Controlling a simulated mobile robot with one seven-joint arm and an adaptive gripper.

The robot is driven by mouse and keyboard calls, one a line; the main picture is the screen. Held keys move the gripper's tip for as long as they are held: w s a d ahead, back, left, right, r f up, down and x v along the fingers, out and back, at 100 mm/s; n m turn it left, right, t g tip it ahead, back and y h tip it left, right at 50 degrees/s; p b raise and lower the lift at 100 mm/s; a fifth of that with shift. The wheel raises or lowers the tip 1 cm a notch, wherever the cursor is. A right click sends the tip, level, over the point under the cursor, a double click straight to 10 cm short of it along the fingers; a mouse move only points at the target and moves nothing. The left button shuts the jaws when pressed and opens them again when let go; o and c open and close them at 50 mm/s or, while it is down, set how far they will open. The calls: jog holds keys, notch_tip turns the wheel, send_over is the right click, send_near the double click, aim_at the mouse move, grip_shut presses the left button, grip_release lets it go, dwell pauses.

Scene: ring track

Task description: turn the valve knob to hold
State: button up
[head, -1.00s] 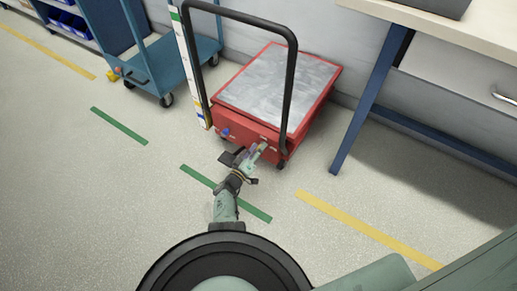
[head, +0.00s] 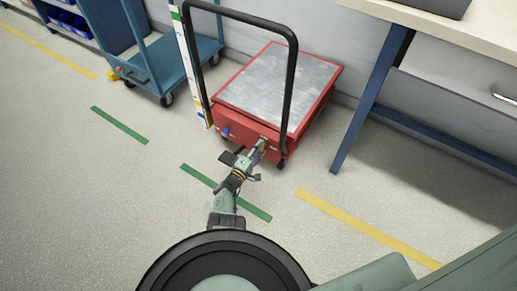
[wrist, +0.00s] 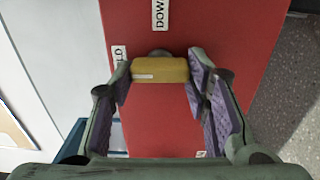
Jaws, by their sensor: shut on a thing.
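The valve knob (wrist: 160,69) is a yellow bar with a short white mark at its left end, on the red front panel (wrist: 165,115) of the lift cart. It lies almost level across the wrist view. My gripper (wrist: 159,78) is shut on it, with purple finger pads at its two ends. A white label reading "DOW", cut off by the frame edge, is above the knob (wrist: 159,12). A second label (wrist: 118,55) is at its left and unreadable. In the head view my gripper (head: 254,154) reaches the cart's front, largely covering the knob.
The red cart has a grey top (head: 270,85) and a tall black handle (head: 291,90). A small blue part (head: 225,132) sits on its front, left of my gripper. A blue trolley (head: 165,70) stands left and a workbench (head: 440,30) right. The floor in front is clear.

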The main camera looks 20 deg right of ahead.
dwell(0.4)
jog(key=o, duration=1.2)
jog(key=shift+c, duration=0.2)
